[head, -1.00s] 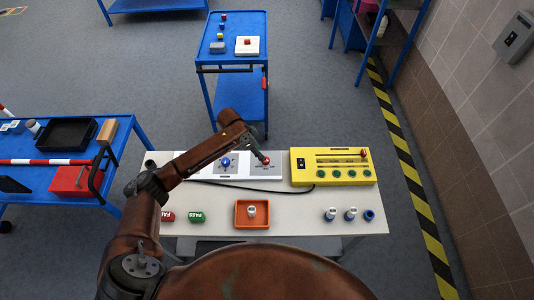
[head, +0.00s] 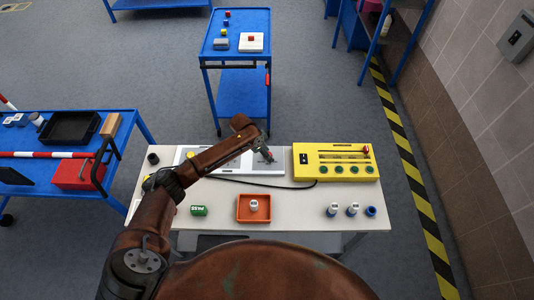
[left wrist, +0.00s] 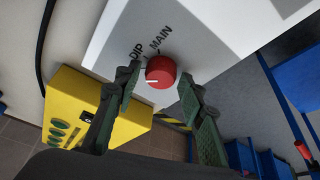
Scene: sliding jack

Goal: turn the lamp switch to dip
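The lamp switch is a round red knob (left wrist: 160,70) with a white mark on its lower left side in the left wrist view. It sits on a white panel (left wrist: 205,30) with the labels DIP and MAIN printed beside it. In the head view the panel (head: 230,168) lies on the table and my arm hides most of the knob. My left gripper (left wrist: 159,82) is open, with one finger on each side of the knob. A gap shows on the right side; contact on the left is unclear. In the head view the left gripper (head: 265,156) is over the panel's right part. My right gripper is not in view.
A yellow box (head: 335,162) with green buttons stands right of the panel. An orange tray (head: 242,213) with a white-topped piece, a green PASS block (head: 199,210) and several blue-white cylinders (head: 352,210) are in front. A dark cable crosses the table between.

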